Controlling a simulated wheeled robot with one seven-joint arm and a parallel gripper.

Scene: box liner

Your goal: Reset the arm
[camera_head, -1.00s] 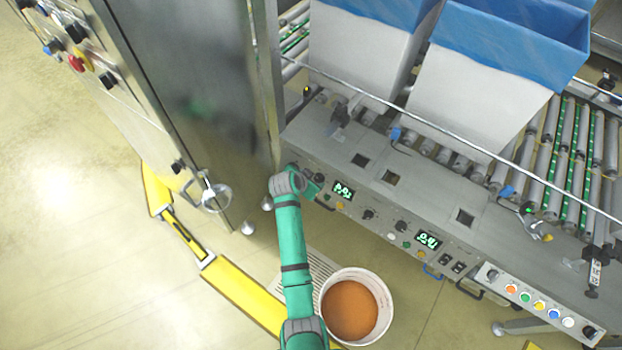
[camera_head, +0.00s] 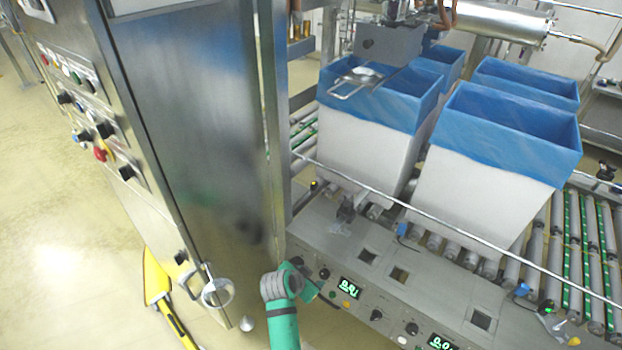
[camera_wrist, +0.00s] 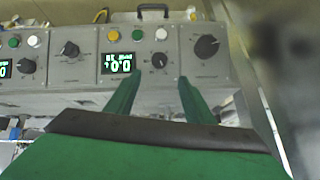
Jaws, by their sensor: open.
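My green arm rises from the bottom of the head view, with a grey wrist joint beside the left end of the machine's control panel (camera_head: 400,330). My gripper (camera_head: 309,290) is partly hidden there and points at the panel. In the wrist view my gripper (camera_wrist: 158,92) shows two green fingers spread apart, with nothing between them. Beyond the fingers are a lit green display (camera_wrist: 118,63), a small black knob (camera_wrist: 159,61) and a larger black knob (camera_wrist: 207,46). I cannot tell whether the fingertips touch the panel.
White boxes with blue liners (camera_head: 511,128) stand on the roller conveyor (camera_head: 578,250) behind a thin metal rail. A steel cabinet (camera_head: 185,130) with a handle (camera_head: 217,292) stands close on the left. Open floor (camera_head: 70,230) lies further left.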

